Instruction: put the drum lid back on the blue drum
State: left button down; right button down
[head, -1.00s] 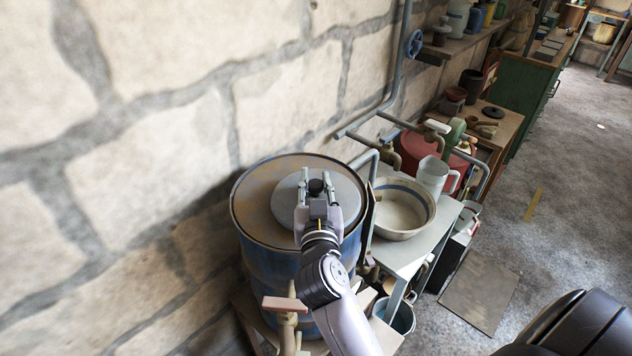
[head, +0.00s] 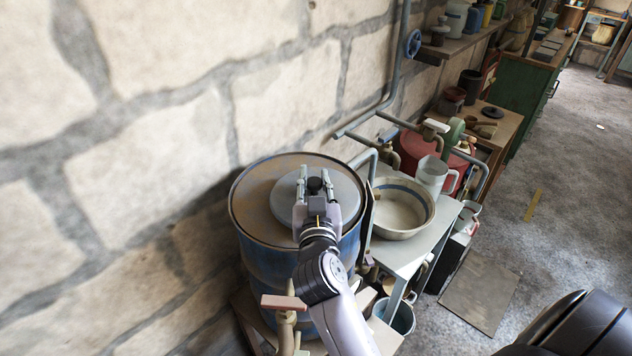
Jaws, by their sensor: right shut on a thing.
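The blue drum (head: 270,265) stands against the stone wall, with a rusty brown top inside its rim. The drum lid (head: 287,190), a round grey disc with a dark knob (head: 315,185), is over the drum's top, right of its middle. My right gripper (head: 315,182) comes from below and is shut on the knob of the lid. Its fingers and wrist hide part of the lid. I cannot tell whether the lid touches the drum top or is slightly above it. My left gripper is not in view.
A white bench (head: 405,255) right of the drum holds a basin (head: 402,208) and a pitcher (head: 432,175). A tap (head: 284,315) with a reddish handle is in front of the drum. Pipes (head: 375,110) run along the wall. Open floor (head: 545,230) lies at right.

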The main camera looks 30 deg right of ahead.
jog(key=shift+w+a+r+b, duration=0.1)
jog(key=shift+a+r+b, duration=0.05)
jog(key=shift+b, duration=0.3)
dwell(0.6)
jog(key=c, duration=1.2)
grip_release()
jog(key=shift+c, duration=0.2)
